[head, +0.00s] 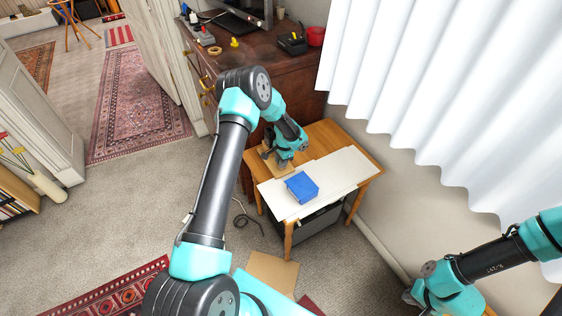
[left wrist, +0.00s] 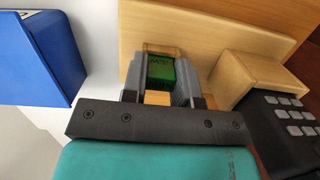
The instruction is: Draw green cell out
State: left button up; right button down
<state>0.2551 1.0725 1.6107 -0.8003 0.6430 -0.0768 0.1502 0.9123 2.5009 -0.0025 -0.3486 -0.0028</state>
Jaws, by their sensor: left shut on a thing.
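The green cell (left wrist: 160,68) shows in the left wrist view between the two fingers of my left gripper (left wrist: 161,80). The gripper is shut on it. The cell sits at an opening in a light wooden block (left wrist: 205,38); how deep it sits in there I cannot tell. In the head view my left gripper (head: 279,163) is over the far left part of the small table, and the cell is hidden there. My right arm is at the lower right of the head view; its gripper (head: 412,294) is small and its fingers are unclear.
A blue box (head: 302,187) lies on a white sheet (head: 346,167) on the small wooden table (head: 371,172). It also shows in the left wrist view (left wrist: 38,50). A dark keypad device (left wrist: 275,125) is beside the wooden block. A dark wooden cabinet (head: 290,80) stands behind.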

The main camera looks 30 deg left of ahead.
pick_arm(q)
grip_shut()
jog(key=shift+r, duration=0.15)
jog(key=shift+r, duration=1.15)
jog(key=shift+r, duration=0.1)
jog(key=shift+r, duration=1.95)
jog(key=shift+d, duration=0.15)
